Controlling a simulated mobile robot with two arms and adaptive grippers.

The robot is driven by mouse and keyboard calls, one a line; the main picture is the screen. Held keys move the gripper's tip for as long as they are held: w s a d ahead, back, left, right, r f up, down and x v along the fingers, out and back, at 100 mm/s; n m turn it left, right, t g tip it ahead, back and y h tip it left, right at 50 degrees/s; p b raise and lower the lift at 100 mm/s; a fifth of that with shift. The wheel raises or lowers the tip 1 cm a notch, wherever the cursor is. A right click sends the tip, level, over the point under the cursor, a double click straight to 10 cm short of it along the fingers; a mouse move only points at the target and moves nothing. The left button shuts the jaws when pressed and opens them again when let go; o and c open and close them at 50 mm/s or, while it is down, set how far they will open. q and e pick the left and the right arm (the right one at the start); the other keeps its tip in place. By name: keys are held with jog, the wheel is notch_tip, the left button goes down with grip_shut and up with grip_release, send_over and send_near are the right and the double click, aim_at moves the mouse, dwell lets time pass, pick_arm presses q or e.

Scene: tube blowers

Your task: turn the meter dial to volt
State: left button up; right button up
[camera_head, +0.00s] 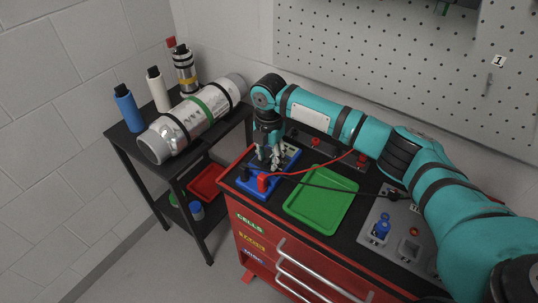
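The blue meter (286,167) lies on the black top of the red cabinet, near its left end. A red plug (263,182) stands on the meter's front part with a red lead running right, and a dark plug (244,174) is beside it. My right gripper (268,165) points down over the meter, its fingers at or just above the meter's face. The gripper hides the dial, so I cannot tell its setting or whether the fingers touch it. Whether the fingers are open or shut is too small to tell. My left gripper is not in view.
A green tray (320,200) lies right of the meter. A black side table (125,130) on the left holds a silver cylinder (190,122) and several bottles. A pegboard (410,60) is behind.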

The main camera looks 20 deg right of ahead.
grip_shut()
